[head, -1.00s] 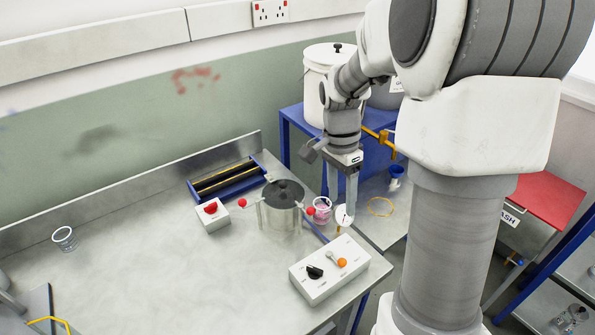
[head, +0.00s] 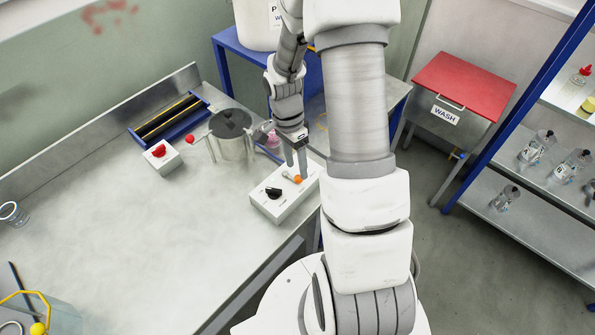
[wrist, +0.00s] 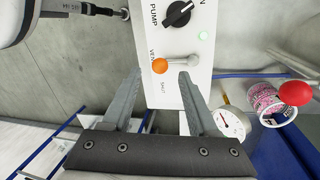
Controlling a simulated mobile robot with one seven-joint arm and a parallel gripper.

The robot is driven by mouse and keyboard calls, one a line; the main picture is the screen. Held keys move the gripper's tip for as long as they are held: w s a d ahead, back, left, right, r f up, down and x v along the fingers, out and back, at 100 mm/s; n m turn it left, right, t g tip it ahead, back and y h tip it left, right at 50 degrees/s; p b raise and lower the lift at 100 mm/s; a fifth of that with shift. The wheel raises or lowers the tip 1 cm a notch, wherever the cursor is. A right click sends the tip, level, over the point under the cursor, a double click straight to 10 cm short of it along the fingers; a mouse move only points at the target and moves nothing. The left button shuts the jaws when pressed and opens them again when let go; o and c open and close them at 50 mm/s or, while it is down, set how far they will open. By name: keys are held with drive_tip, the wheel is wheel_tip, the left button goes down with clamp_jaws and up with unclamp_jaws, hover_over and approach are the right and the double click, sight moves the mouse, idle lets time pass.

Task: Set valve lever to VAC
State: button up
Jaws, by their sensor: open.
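The valve lever, with an orange ball knob (wrist: 160,65) and a metal arm, sits on a white control box (head: 265,208). The knob also shows in the head view (head: 298,179). In the wrist view the knob points left from its pivot, close to lettering that looks like VENT; I cannot read a VAC mark. My gripper (wrist: 158,82) is open, its fingers pointing at the box. The knob shows just beyond and between the fingertips in the wrist view; I cannot tell whether a finger touches the lever. My gripper (head: 297,167) is at the lever end of the box in the head view.
The black pump knob (wrist: 179,13) and a lit green lamp (wrist: 203,36) are on the same box. A round gauge (wrist: 232,122) and a red ball (wrist: 296,93) are close by on the right.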

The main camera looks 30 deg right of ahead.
sight(298, 176)
drive_tip(key=shift+s+f, duration=0.15)
drive_tip(key=shift+f, duration=0.7)
drive_tip(key=shift+s+f, duration=0.15)
drive_tip(key=shift+f, duration=0.7)
clamp_jaws()
